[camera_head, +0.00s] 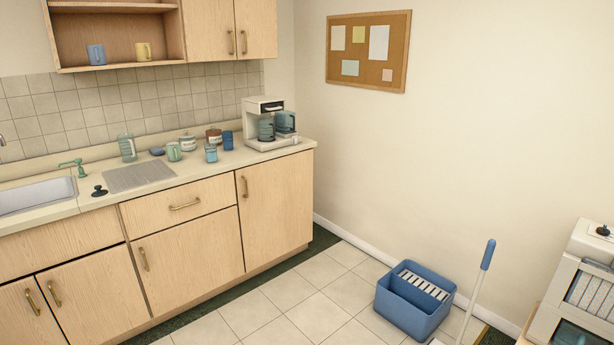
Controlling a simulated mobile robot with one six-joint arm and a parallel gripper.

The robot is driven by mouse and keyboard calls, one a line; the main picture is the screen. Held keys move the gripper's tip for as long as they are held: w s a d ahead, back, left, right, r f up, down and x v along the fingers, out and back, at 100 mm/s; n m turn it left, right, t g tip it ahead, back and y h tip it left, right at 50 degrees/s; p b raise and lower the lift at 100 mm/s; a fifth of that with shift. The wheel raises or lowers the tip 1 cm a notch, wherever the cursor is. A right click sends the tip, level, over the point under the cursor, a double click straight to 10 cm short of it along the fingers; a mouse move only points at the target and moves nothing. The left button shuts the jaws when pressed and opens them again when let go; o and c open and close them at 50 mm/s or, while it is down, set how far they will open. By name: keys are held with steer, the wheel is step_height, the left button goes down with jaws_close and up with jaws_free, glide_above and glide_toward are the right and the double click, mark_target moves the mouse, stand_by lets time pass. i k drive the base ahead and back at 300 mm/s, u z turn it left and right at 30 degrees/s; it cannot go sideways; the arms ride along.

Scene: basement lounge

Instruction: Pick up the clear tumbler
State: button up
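A small see-through tumbler (211,153) with a bluish tint stands upright on the kitchen counter, near its front edge, right of the drain mat. It looks like the clear tumbler, though it is small in the picture. A solid blue cup (228,140) stands just behind and right of it. A pale green mug (174,152) stands to its left. A taller ribbed pale-green vessel (127,148) stands farther left, near the backsplash. My gripper is not in view.
A coffee maker (267,125) stands at the counter's right end. Two lidded jars sit behind the tumbler. The sink (35,196) is at left. A blue bucket (411,308) stands on the floor near the right wall; the tiles before the cabinets look clear.

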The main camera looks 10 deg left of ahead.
mark_target(210, 147)
steer(key=u, duration=0.2)
steer(key=i, duration=1.05)
steer(key=u, duration=0.75)
steer(key=i, duration=0.7)
steer(key=u, duration=0.75)
steer(key=i, duration=0.55)
steer(key=u, duration=0.6)
steer(key=i, duration=0.5)
steer(key=u, duration=0.25)
